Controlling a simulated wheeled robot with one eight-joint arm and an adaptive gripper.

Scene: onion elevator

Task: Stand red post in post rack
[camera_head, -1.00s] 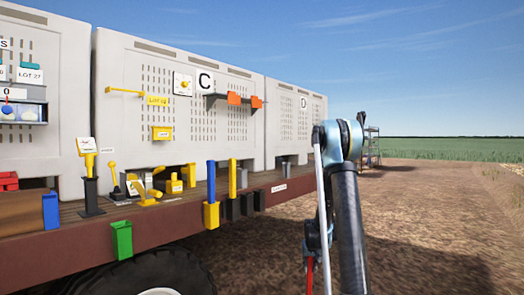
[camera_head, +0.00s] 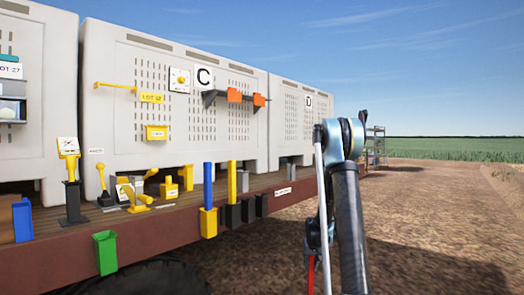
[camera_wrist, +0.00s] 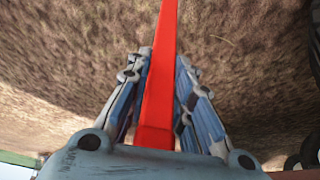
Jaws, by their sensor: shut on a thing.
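My gripper (camera_wrist: 163,60) is shut on a red post (camera_wrist: 161,95), which runs lengthwise between its fingers in the wrist view. In the head view only a small red part (camera_head: 310,272) shows low beside my arm; the fingers are hard to make out there. On the trailer edge ahead and left is what looks like the post rack, a row of sockets. A blue post (camera_head: 208,187) stands upright in a yellow socket (camera_head: 208,223). A yellow post (camera_head: 232,180) stands in a black socket (camera_head: 232,216). Further black sockets (camera_head: 261,205) beside it look empty. The red post is apart from them.
The trailer bed (camera_head: 45,250) carries large pale crates (camera_head: 130,55), yellow levers (camera_head: 138,195) and a black stand (camera_head: 73,203). A green bin (camera_head: 105,252) hangs on its side, above a dark wheel (camera_head: 145,278). Bare soil (camera_head: 430,220) on the right is open.

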